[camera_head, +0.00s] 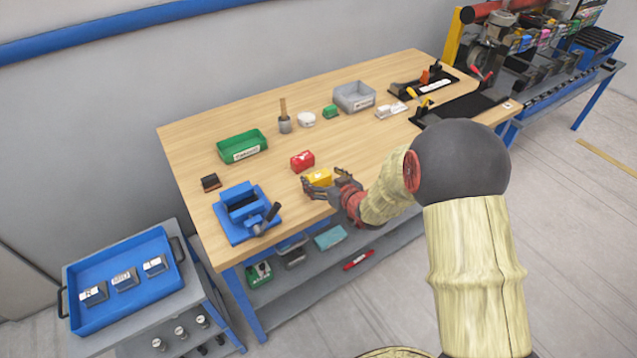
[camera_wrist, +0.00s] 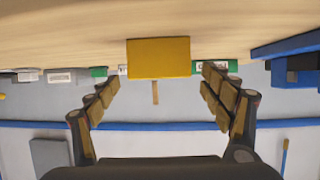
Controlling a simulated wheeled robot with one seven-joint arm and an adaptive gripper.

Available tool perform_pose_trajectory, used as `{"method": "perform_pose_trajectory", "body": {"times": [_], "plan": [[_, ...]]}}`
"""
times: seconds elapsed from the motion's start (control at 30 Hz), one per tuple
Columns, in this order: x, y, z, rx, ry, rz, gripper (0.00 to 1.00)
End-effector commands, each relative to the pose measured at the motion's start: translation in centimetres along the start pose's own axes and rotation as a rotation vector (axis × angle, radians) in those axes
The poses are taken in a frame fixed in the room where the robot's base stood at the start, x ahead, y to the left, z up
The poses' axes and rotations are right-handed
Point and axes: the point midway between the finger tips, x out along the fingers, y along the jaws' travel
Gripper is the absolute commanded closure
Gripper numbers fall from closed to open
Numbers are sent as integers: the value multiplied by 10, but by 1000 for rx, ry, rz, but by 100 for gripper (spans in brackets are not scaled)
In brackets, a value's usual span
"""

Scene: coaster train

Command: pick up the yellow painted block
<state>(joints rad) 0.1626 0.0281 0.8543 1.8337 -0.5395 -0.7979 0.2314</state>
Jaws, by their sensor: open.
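The yellow painted block (camera_head: 319,177) lies on the wooden workbench top, near its front edge. In the wrist view the yellow block (camera_wrist: 158,58) is centred ahead of the fingers, a little past the fingertips. My gripper (camera_head: 316,187) is at the block's near side, low over the table, and partly covers the block in the head view. In the wrist view my gripper (camera_wrist: 160,84) has its two fingers spread wide, with nothing held between them.
A red block (camera_head: 302,161) lies just behind the yellow one. A blue vise (camera_head: 242,212) stands to the left, and a green bin (camera_head: 241,146) is at the back left. A grey bin (camera_head: 354,96) and a green block (camera_head: 330,111) are further back. The table between them is clear.

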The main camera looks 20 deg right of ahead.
Motion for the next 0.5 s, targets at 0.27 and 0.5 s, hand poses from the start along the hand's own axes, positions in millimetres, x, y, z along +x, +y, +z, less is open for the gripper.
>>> {"method": "perform_pose_trajectory", "body": {"times": [0.27,0.5], "plan": [[10,0,0,0,0,0,20],[9,0,0,0,0,0,29]]}}
